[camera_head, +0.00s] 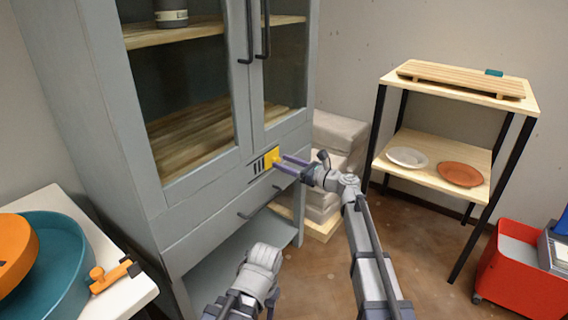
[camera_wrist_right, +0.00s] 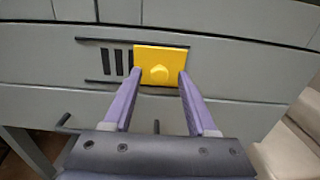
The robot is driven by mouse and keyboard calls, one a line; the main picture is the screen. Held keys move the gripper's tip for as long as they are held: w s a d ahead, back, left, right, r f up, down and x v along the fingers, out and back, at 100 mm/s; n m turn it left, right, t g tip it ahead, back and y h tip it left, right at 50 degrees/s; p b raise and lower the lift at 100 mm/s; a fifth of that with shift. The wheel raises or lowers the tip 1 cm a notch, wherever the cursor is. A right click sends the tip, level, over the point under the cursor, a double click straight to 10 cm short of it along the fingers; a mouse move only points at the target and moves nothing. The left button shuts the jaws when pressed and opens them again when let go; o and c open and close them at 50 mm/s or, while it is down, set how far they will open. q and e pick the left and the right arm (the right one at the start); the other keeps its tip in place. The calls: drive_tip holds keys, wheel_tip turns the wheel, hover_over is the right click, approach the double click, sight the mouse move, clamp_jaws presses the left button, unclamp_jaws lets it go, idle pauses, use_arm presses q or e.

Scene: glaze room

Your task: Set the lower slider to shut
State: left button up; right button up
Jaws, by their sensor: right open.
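The yellow plate also shows in the head view (camera_head: 271,158), below the glass doors. In the head view the right gripper (camera_head: 280,161) is at the plate. My left gripper is not visible.
The grey cabinet (camera_head: 190,220) has glass doors with dark handles above and an open shelf below. Pale stacked blocks (camera_head: 335,135) stand to its right. A wooden rack (camera_head: 440,173) with plates and a red cart (camera_head: 515,275) stand farther right. A white table (camera_head: 125,283) is at left.

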drive_tip(key=shift+w+a, duration=0.15)
drive_tip(key=shift+a, duration=0.15)
drive_tip(key=shift+c, duration=0.4)
clamp_jaws()
idle(0.9)
